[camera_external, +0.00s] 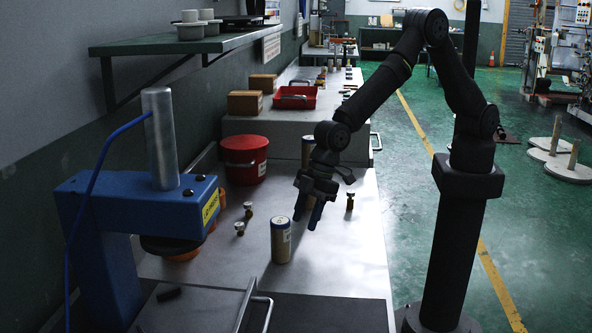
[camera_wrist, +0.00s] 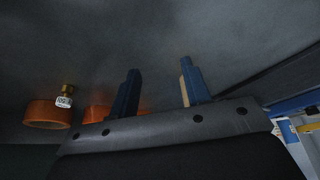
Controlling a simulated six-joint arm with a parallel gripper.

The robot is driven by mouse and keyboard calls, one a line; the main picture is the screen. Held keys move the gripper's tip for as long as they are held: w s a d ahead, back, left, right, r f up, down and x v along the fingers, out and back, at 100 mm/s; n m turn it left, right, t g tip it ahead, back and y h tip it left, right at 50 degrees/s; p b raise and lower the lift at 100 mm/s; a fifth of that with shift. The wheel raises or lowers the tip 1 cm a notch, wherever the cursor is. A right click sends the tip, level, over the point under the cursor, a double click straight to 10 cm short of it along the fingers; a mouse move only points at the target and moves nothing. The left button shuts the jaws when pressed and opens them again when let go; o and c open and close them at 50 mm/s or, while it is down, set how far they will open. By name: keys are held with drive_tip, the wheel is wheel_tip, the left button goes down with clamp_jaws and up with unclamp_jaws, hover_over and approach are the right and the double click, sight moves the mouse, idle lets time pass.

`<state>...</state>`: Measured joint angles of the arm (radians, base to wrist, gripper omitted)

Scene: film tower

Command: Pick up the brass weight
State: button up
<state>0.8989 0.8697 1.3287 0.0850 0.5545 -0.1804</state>
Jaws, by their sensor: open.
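Small brass weights with white tags stand on the grey bench: one (camera_external: 240,229) at the front left, one (camera_external: 248,209) just behind it, and one (camera_external: 350,202) to the right of my gripper. My gripper (camera_external: 308,217) hangs above the bench, fingers pointing down, apart from the weights. In the wrist view its two blue fingers (camera_wrist: 158,88) are spread with nothing visible held between them. One tagged brass weight (camera_wrist: 67,90) shows there to the left of the fingers, overlapping an orange ring. I cannot tell which weight this is.
A tan cylinder (camera_external: 281,243) stands upright in front of my gripper, and another (camera_external: 308,148) behind it. A blue press (camera_external: 95,215) fills the left. A red tub (camera_external: 245,162) stands at the back. An orange ring (camera_wrist: 42,115) shows in the wrist view.

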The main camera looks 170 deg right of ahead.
drive_tip(key=shift+o, duration=0.5)
drive_tip(key=s+a+r+m, duration=0.1)
drive_tip(key=s+a+r, duration=0.4)
drive_tip(key=s+r, duration=0.35)
drive_tip(key=m+g, duration=0.1)
drive_tip(key=g, duration=0.1)
approach(351, 191)
drive_tip(key=shift+y, duration=0.4)
drive_tip(key=x, duration=0.6)
drive_tip(key=shift+d, duration=0.1)
drive_tip(key=shift+d+x, duration=0.1)
drive_tip(key=shift+x, duration=1.4)
drive_tip(key=shift+d+x, duration=0.15)
drive_tip(key=shift+x, duration=1.35)
drive_tip(key=shift+w+r+t, duration=0.1)
drive_tip(key=shift+w+t, duration=0.05)
drive_tip(key=shift+t, duration=0.15)
clamp_jaws()
